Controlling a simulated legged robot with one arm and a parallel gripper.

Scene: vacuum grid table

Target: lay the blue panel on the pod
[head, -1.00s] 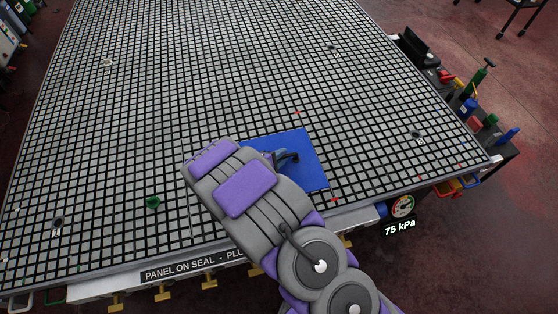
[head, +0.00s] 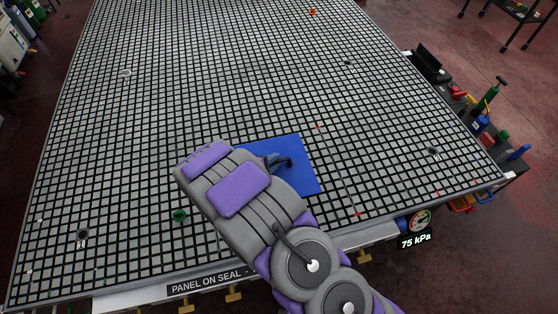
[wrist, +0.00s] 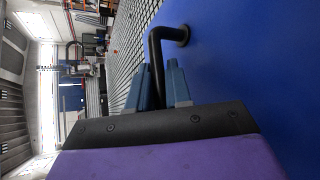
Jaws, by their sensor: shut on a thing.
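The blue panel (head: 307,175) is a flat square with a black bent handle (wrist: 156,45), over the near middle of the gridded table. My gripper (wrist: 159,72) is shut on the handle, with its blue-grey fingers on both sides of it. In the head view my gripper (head: 277,160) is partly covered by my purple and grey arm, which also hides the panel's left part. I cannot tell whether the panel touches the grid. No pod is clearly identifiable; part of the table is hidden behind the panel and arm.
The black-gridded table (head: 230,80) is mostly bare. A green piece (head: 180,215) lies left of my arm, and an orange piece (head: 313,11) is at the far edge. A gauge (head: 419,221) reads 75 kPa. Bottles (head: 490,95) stand beyond the right edge.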

